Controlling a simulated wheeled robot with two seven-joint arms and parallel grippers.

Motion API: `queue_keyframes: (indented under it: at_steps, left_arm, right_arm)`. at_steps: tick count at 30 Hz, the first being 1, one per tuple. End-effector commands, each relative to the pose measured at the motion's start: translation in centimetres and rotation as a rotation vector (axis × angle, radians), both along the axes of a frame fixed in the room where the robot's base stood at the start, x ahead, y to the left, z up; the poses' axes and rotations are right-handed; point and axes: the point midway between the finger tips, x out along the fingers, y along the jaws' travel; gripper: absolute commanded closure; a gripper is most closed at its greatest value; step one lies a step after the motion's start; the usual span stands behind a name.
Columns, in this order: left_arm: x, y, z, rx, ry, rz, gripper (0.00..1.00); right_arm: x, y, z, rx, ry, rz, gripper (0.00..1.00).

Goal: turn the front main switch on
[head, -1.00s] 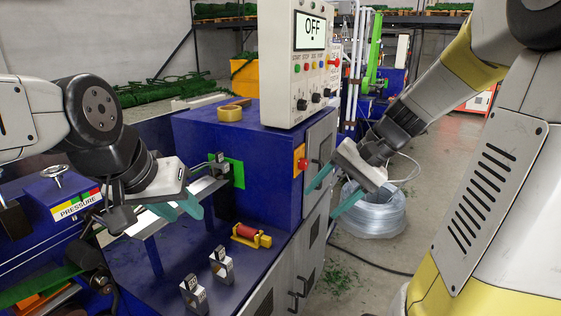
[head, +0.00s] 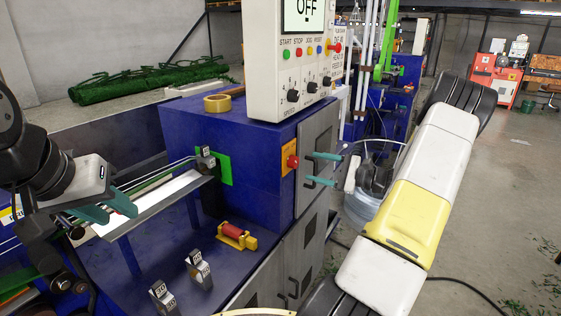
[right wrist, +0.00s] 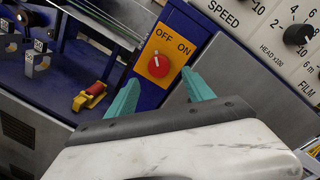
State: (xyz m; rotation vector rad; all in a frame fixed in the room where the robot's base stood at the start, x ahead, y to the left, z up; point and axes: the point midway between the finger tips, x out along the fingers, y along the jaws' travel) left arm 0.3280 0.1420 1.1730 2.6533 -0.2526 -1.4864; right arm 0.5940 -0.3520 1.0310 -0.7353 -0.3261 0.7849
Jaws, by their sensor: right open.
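The main switch is a red round knob (head: 292,161) on an orange plate on the end face of the blue machine. In the right wrist view the knob (right wrist: 159,66) shows a small white mark, and its plate (right wrist: 171,45) reads OFF and ON. My right gripper (head: 305,167) is open, its teal fingers pointing at the knob. In the right wrist view its fingertips (right wrist: 162,80) lie on either side of the knob, apparently short of it. My left gripper (head: 124,209) is open and empty by the machine's rail at the left.
A white control box (head: 296,70) with display OFF, buttons and knobs stands above the switch. Grey cabinet doors (head: 316,160) with handles are beside it. A red roller (head: 234,232) on a yellow holder and metal guides (head: 200,270) sit on the blue ledge.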

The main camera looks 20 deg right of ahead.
Motion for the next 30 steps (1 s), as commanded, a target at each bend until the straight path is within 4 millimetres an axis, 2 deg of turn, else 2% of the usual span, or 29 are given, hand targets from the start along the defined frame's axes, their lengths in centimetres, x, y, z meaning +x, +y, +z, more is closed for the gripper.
queue_keyframes:
  at_steps: [3,9,21,23,30]
  left_arm:
    - [0.0,0.0,0.0,0.0,0.0,0.0,0.64]
    - [0.0,0.0,0.0,0.0,0.0,0.0,0.64]
    - [0.0,0.0,0.0,0.0,0.0,0.0,0.64]
    - [0.0,0.0,0.0,0.0,0.0,0.0,0.64]
    - [0.0,0.0,0.0,0.0,0.0,0.0,0.64]
  right_arm:
    - [1.4,1.7,0.0,0.001,0.0,0.005,0.39]
    - [3.3,3.7,0.0,-0.001,0.001,0.004,0.39]
    - [4.0,4.5,0.0,-0.002,0.002,0.003,0.39]
    - [4.0,4.5,0.0,-0.002,0.002,0.003,0.49]
    - [3.9,4.5,0.0,-0.002,0.002,0.003,0.96]
